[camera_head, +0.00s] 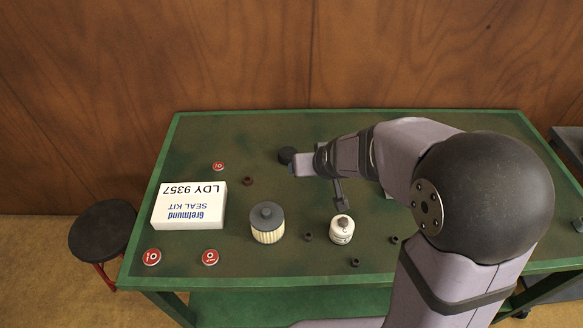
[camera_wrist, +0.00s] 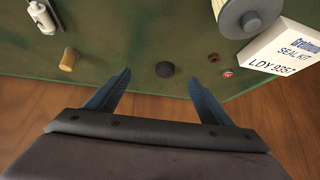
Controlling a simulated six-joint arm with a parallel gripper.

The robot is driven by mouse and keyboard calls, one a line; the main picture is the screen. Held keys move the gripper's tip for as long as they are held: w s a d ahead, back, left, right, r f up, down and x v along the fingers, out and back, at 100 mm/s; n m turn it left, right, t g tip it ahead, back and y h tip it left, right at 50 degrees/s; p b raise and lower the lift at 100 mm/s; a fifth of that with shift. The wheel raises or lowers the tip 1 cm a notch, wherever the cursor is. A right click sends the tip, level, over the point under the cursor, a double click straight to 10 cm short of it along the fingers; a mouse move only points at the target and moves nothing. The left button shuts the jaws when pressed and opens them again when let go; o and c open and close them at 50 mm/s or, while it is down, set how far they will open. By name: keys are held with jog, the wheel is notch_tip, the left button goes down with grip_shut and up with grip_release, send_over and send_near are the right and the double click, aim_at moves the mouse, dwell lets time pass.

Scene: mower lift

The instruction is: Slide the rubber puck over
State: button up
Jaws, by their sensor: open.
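My gripper (camera_wrist: 158,77) is open and empty, with two blue-grey fingers spread wide.
A white seal kit box (camera_head: 190,206), a pleated filter (camera_head: 267,223) and a white canister (camera_head: 341,230) stand on the table (camera_head: 240,125). Red caps (camera_head: 152,257) and small dark nuts (camera_head: 247,181) lie around.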

jog(key=w+a+r+t+b, duration=0.1)
jog(key=w+a+t, duration=0.45)
jog(key=w, duration=0.55)
send_near(289, 156)
jog(key=shift+f+t+x, duration=0.2)
jog(key=shift+t+x, duration=0.05)
jog(key=shift+x, duration=0.95)
jog(key=shift+p+x, duration=0.8)
jog(key=shift+x, duration=2.75)
jog(key=shift+a, duration=0.1)
jog(key=c, duration=1.2)
